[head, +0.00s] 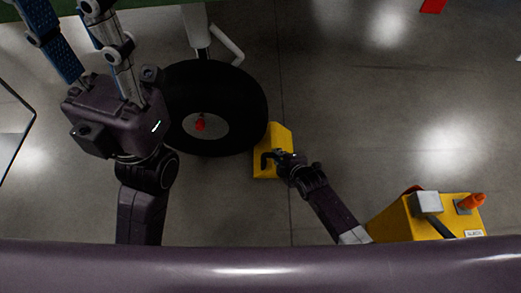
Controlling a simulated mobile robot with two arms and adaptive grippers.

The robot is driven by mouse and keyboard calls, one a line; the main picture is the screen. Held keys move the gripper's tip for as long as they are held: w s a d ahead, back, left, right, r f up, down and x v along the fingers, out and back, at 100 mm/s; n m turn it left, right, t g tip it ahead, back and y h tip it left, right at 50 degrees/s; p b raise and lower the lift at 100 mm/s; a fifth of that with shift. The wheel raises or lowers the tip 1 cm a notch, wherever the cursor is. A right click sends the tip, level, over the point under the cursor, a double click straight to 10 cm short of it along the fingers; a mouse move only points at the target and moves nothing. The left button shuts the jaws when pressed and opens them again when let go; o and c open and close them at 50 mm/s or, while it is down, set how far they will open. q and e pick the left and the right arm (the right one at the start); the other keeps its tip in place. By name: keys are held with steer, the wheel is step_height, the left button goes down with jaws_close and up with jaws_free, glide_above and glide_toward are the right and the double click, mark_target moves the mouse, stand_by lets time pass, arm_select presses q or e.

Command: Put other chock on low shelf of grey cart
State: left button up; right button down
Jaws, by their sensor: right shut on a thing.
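A yellow chock (272,166) stands on the floor against the right side of a black tyre (249,89). My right gripper (281,159) reaches in from the lower right and is shut on the chock's dark handle (266,158). The chock appears to be at floor level; I cannot tell whether it is lifted. My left gripper (75,35) is large and close to the camera at the upper left, with its blue-padded fingers apart and nothing seen between them. Its fingertips are partly cut off by the frame. I cannot identify the grey cart or its low shelf.
A yellow unit (402,219) with an orange cone-shaped piece (473,202) and a grey block stands at the lower right. A dark-edged object (10,135) is cut off at the left edge. Grey floor (350,110) is clear right of the wheel.

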steer(key=shift+r, duration=0.25)
